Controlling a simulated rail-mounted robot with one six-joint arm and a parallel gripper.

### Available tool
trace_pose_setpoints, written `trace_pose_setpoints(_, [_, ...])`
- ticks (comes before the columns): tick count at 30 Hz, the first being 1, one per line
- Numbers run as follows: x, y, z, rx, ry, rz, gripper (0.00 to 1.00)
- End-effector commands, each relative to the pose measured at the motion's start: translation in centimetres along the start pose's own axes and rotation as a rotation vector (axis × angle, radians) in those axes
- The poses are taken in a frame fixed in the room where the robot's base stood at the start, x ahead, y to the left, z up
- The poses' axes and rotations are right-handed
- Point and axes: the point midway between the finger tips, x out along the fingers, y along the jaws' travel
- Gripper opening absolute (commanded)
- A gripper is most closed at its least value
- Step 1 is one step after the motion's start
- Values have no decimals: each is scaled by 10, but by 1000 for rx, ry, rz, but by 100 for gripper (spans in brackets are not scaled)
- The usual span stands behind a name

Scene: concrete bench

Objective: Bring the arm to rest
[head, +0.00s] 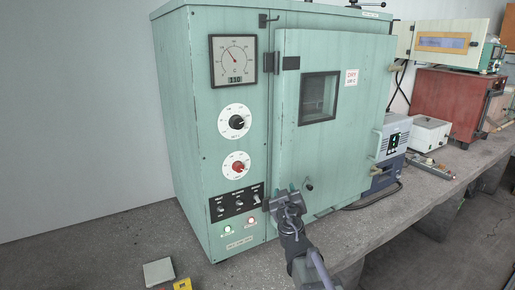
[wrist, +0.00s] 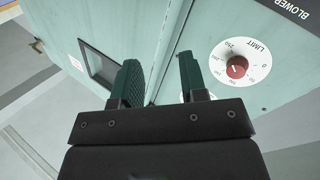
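My gripper (head: 284,194) is in front of the lower left part of the green oven's door (head: 345,150), just right of the switch panel. In the wrist view my gripper (wrist: 157,65) has its two dark green fingers apart, with nothing seen between them. Behind the fingers are the oven front and the gap along the door's edge. The red limit dial (wrist: 236,67) is to the right of the fingers, and the door window (wrist: 97,64) is to their left. I cannot tell whether the fingers touch the oven.
The green oven (head: 225,110) fills the middle of the bench (head: 235,275). A grey block (head: 158,271) and a yellow item (head: 182,284) lie at the front left. Several devices, including a red cabinet (head: 445,98) and a white box (head: 428,133), stand to the right. Bare bench shows at front right.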

Motion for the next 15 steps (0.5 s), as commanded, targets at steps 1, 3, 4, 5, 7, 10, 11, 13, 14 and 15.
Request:
trace_pose_setpoints(1, [-13, 31, 18, -12, -96, 151, 39])
trace_pose_setpoints(3, [-39, 66, 61, -29, -347, 315, 39])
trace_pose_setpoints(4, [-55, 75, 84, -31, -484, 350, 39])
trace_pose_setpoints(5, [-74, 79, 106, -30, -632, 358, 39])
trace_pose_setpoints(7, [-124, 72, 152, -10, -983, 275, 39])
trace_pose_setpoints(10, [-196, 38, 185, 66, -1369, -18, 39])
trace_pose_setpoints(11, [-213, 28, 187, 98, -1442, -113, 39])
trace_pose_setpoints(13, [-242, 10, 186, 187, -1548, -281, 39])
trace_pose_setpoints(14, [-250, 5, 184, 229, -1572, -324, 39])
trace_pose_setpoints(15, [-257, 1, 183, 282, -1583, -356, 39])
